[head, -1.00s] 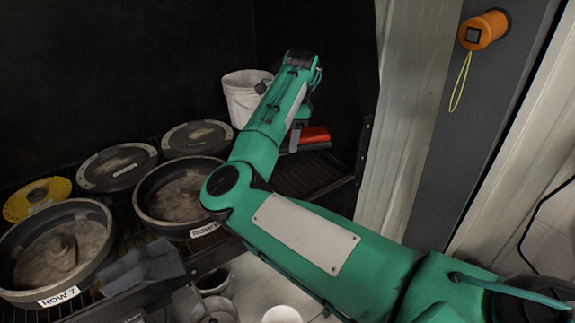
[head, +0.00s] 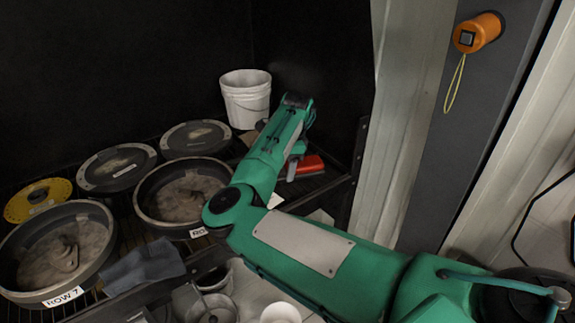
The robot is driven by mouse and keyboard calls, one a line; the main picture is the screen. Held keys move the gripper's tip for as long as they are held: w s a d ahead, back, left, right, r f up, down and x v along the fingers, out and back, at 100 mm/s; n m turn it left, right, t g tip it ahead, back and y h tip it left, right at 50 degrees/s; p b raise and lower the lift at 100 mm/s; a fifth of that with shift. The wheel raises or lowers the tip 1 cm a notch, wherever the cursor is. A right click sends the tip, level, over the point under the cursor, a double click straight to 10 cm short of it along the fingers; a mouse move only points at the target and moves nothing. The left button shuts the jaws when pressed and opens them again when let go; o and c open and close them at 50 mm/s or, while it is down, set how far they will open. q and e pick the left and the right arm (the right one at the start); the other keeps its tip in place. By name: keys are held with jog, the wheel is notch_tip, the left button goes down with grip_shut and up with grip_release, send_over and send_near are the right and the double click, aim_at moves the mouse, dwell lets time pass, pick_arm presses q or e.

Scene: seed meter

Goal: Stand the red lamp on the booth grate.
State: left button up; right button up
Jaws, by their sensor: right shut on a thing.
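The red lamp (head: 311,166) shows as a small red block in the head view, beside the fingers of my right gripper (head: 293,168). The gripper is shut on it, though my own forearm and wrist hide much of the jaws. The lamp is at the right end of the dark booth grate (head: 312,189), low over the slats or touching them; I cannot tell which. Its base is not clear, so I cannot tell whether it is upright. My left gripper is not in view.
A white bucket (head: 246,98) stands behind my wrist. Several round pans, a yellow disc (head: 38,200) and a grey cloth (head: 143,267) occupy the grate's left. A dark post (head: 358,150) bounds the right. An orange device (head: 478,32) hangs on the grey column.

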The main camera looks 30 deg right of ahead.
jog(key=o, duration=1)
jog(key=shift+f, duration=0.1)
jog(key=shift+c, duration=0.2)
jog(key=shift+o, duration=1.1)
jog(key=shift+f, duration=0.1)
jog(key=shift+r, duration=0.2)
notch_tip(320, 180, up, 12)
jog(key=d+b, duration=0.1)
jog(key=b, duration=0.1)
jog(key=shift+s+d+b, duration=0.25)
jog(key=shift+b, duration=0.05)
